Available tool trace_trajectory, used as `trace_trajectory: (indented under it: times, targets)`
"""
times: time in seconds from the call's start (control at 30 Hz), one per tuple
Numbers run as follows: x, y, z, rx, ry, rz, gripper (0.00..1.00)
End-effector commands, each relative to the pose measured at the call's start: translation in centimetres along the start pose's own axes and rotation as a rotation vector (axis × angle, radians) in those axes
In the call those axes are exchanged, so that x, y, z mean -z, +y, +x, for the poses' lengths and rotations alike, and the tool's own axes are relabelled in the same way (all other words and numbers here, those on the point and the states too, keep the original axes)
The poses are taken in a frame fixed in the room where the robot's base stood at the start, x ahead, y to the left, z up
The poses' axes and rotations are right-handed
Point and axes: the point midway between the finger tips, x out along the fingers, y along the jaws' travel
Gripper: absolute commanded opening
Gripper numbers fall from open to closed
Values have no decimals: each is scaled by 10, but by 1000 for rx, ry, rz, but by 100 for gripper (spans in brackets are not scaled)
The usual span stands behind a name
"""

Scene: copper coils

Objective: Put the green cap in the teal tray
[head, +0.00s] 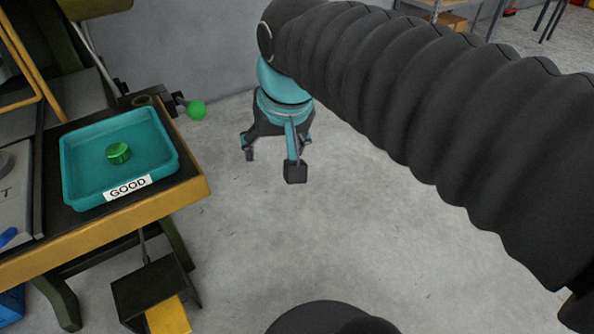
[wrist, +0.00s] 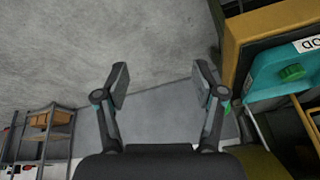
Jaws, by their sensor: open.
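The green cap (head: 119,152) lies inside the teal tray (head: 85,136), near its middle. The tray sits on the bench at the left of the head view and has a white label reading GOOD. In the wrist view the cap (wrist: 291,72) and the tray (wrist: 268,75) show at the right edge. My gripper (wrist: 161,73) is open, with nothing between its fingers. In the head view my gripper (head: 273,174) hangs over the grey floor, to the right of the tray and apart from it.
The bench has a yellow edge (head: 185,204). A green ball knob (head: 196,110) sticks out beyond its far right corner. A pedal box (head: 158,292) stands on the floor below. Shelving (wrist: 42,135) shows at the left of the wrist view. Open floor lies beneath my gripper.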

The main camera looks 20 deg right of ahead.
Motion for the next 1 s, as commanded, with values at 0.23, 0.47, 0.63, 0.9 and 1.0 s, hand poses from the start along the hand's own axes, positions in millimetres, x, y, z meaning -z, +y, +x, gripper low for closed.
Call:
trace_trajectory:
  times: [0.23, 0.47, 0.63, 0.9, 1.0]
  targets:
    - [-64, 44, 31, -31, 89, -100, 69]
    - [-81, 53, 42, -43, 111, -133, 69]
    - [-80, 53, 42, -43, 111, -134, 69]
    - [-80, 53, 42, -43, 110, -134, 69]
    - [-80, 53, 42, -43, 110, -134, 69]
